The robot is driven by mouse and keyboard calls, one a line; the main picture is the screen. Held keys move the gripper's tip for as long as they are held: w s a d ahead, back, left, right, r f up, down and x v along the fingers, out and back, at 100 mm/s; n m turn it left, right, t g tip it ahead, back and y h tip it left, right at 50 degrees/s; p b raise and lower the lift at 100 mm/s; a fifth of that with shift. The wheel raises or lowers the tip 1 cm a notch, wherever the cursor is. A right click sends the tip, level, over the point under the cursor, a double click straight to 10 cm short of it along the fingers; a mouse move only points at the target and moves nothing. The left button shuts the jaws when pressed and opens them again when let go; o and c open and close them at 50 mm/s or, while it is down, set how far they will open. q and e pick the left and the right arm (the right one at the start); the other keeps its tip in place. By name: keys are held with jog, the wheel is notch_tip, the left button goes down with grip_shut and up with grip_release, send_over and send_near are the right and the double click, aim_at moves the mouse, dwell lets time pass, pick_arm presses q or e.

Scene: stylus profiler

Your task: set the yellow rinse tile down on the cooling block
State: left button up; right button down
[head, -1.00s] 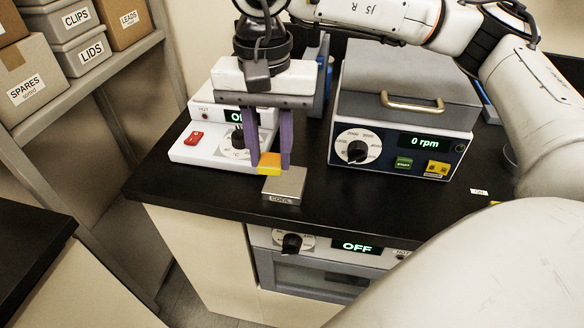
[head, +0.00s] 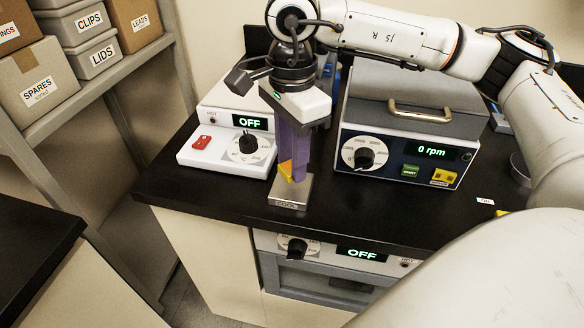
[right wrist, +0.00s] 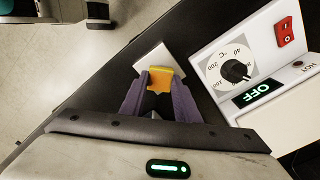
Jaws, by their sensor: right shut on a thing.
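The yellow rinse tile (head: 286,170) is a small yellow-orange piece between the purple fingers of my right gripper (head: 292,172). The tile also shows in the right wrist view (right wrist: 160,79), with a finger of the right gripper (right wrist: 160,92) on each side of it. The right gripper is shut on it. The cooling block (head: 289,200) is a grey metal block labelled COOL near the counter's front edge. The tile is over the block's back part in the head view; I cannot tell whether they touch. The block's pale top (right wrist: 152,58) shows beyond the tile. My left gripper is not in view.
A white hotplate (head: 215,160) with a dial, red switch and OFF display stands left of and behind the block. A centrifuge (head: 400,140) showing 0 rpm stands to the right. The black counter (head: 225,196) is clear left of the block.

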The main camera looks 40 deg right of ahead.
notch_tip(320, 180, down, 3)
jog(key=shift+f, duration=0.15)
jog(key=c, duration=1.4)
grip_release()
jog(key=shift+o, duration=0.2)
jog(key=shift+r, duration=0.4)
notch_tip(320, 180, up, 12)
jog(key=shift+f, duration=0.2)
